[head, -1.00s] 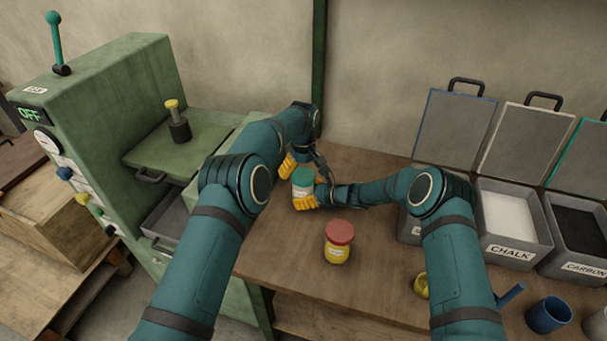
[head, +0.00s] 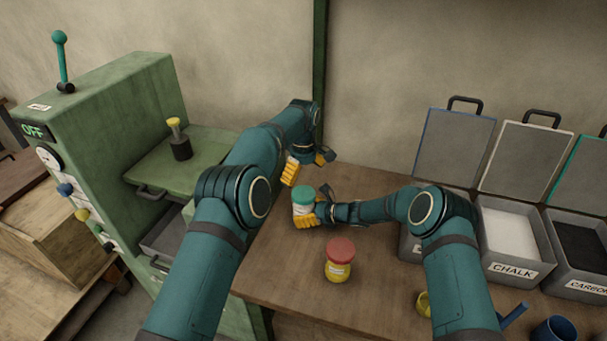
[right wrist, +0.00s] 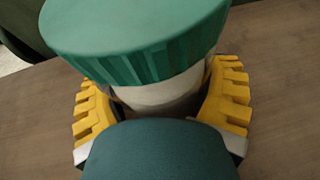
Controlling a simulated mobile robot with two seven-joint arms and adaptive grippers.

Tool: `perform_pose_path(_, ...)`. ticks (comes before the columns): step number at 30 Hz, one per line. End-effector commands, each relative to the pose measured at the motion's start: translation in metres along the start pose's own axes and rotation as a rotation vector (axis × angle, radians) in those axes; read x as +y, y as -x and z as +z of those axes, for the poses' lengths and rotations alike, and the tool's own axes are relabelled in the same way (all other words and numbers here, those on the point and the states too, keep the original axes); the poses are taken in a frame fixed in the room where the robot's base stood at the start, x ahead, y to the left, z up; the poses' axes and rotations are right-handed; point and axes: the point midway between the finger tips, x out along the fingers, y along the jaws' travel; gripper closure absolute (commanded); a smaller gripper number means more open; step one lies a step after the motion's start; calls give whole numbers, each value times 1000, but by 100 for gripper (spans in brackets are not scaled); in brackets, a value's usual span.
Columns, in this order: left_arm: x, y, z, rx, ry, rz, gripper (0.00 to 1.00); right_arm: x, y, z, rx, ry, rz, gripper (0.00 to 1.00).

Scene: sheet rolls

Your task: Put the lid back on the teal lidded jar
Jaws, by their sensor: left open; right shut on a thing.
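The teal lidded jar stands on the table with its ribbed teal lid (head: 302,192) on top. The lid covers the mouth and looks level. The pale jar body (right wrist: 160,97) shows below the lid in the right wrist view. My right gripper (head: 305,217) is shut around the jar body, below the lid; its yellow fingers flank the body in the right wrist view (right wrist: 162,105). My left gripper (head: 308,165) is open and empty, just above and behind the jar, apart from the lid.
A yellow jar with a red lid (head: 340,250) stands in front of the teal jar. Grey bins, one of chalk (head: 510,262), line the right side. A green press (head: 110,110) stands at left. The wooden table (head: 275,270) is bare at front left.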

Motion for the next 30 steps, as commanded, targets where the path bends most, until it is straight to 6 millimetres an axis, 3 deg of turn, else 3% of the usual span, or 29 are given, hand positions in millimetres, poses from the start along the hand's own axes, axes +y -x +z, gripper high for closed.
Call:
perform_pose_path(16,0,-1,0,-1,64,-2,0,0,0,0,0,0,0,100)
perform_pose_path(30,0,-63,0,-2,63,-2,0,0,0,0,0,0,0,100)
